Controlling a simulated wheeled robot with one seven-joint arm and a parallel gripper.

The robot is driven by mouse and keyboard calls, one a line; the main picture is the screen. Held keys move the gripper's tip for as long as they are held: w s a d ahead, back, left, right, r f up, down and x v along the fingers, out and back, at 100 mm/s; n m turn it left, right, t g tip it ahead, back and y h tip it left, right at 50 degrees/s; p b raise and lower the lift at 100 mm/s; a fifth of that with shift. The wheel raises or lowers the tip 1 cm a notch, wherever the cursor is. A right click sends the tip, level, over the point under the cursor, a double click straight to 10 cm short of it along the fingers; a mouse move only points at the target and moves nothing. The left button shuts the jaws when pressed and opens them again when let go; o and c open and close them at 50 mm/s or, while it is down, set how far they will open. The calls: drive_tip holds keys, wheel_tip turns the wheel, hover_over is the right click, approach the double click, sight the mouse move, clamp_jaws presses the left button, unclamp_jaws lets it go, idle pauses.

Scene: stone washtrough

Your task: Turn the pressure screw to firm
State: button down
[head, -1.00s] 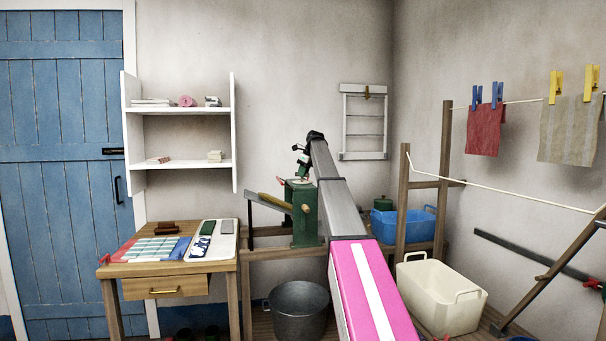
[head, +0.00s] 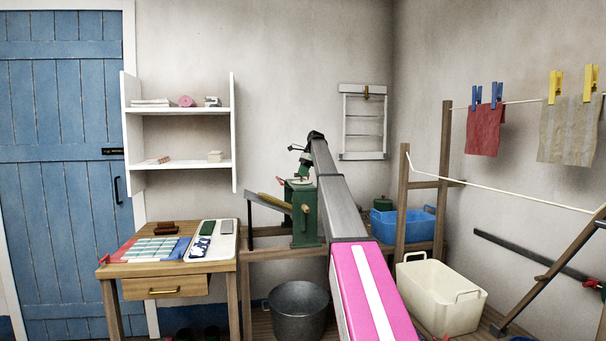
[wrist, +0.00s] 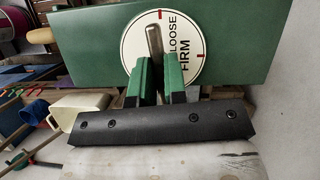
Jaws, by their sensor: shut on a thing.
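The green mangle (head: 305,225) stands on a wooden bench, partly behind my arm. In the wrist view its green top (wrist: 235,40) carries a round white dial (wrist: 135,40) with the words LOOSE and FIRM and two red marks. LOOSE is nearer the upper mark, FIRM nearer the lower right one. The pressure screw's metal bar (wrist: 155,42) stands over the dial. My gripper (wrist: 158,62) has its green fingers shut on the bar; it also shows above the mangle in the head view (head: 303,167). The fingers hide part of the dial and bar, so I cannot tell the exact pointing.
A table (head: 118,271) with cloths stands left of the bench. A metal bucket (head: 300,305) is below the mangle. A blue tub (head: 410,225) and a cream tub (head: 440,300) are to the right. A white shelf (head: 185,167) hangs on the wall behind.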

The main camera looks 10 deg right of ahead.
drive_tip(key=shift+n+g, duration=0.3)
drive_tip(key=shift+n, duration=0.3)
drive_tip(key=c, duration=1.2)
unclamp_jaws()
drive_tip(key=shift+o, duration=0.2)
drive_tip(key=shift+r, duration=0.15)
